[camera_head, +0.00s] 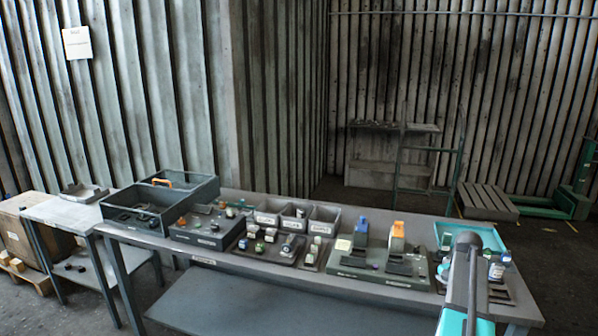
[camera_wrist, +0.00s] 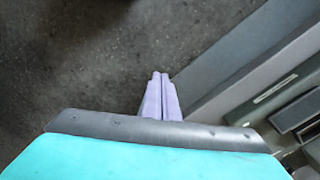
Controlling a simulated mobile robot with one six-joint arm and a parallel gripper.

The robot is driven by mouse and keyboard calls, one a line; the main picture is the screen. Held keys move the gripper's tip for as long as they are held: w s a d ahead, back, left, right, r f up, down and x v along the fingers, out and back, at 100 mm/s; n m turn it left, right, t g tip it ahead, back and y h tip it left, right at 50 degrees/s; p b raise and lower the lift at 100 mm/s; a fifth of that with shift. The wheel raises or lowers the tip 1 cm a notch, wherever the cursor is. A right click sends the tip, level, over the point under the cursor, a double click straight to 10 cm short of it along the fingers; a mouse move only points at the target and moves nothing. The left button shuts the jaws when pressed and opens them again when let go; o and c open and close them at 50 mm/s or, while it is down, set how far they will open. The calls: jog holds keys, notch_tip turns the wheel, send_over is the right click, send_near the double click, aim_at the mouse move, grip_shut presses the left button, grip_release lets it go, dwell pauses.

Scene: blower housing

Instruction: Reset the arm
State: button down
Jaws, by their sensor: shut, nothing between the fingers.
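In the wrist view, my gripper (camera_wrist: 160,76) shows as two pale purple fingers pressed together, with nothing between them. It points over the dark floor (camera_wrist: 70,60), just left of the grey table edge (camera_wrist: 225,75). In the head view, my teal and grey arm (camera_head: 466,285) reaches up from the bottom right, in front of the right end of the long workbench (camera_head: 330,290). My fingertips cannot be made out in the head view.
The bench holds a dark open crate (camera_head: 145,222), grey labelled bins (camera_head: 295,212), a green-grey fixture board (camera_head: 378,272) and a teal tray (camera_head: 480,232). A side table (camera_head: 65,215) stands at left. A pallet (camera_head: 487,200) lies behind at right. Open floor lies behind the bench.

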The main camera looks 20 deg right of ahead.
jog(key=w+a+f+n+g+y+b, duration=0.1)
jog(key=a+f+n+g+b, duration=0.15)
jog(key=a+f, duration=1.25)
jog(key=w+a+f+n+g+b, duration=0.1)
jog(key=a+f+n, duration=0.3)
jog(key=a+f, duration=1.05)
jog(key=s+a+f+n+g+h+b, duration=0.1)
jog(key=s+a+f+n, duration=0.4)
jog(key=s+a, duration=0.5)
jog(key=s+a+f+n+b, duration=0.2)
jog(key=s+a+f+n, duration=0.4)
jog(key=s+a+f, duration=0.4)
jog(key=shift+s+a+f+g+h, duration=0.15)
jog(key=shift+s+a+g+h, duration=0.25)
jog(key=shift+s, duration=0.65)
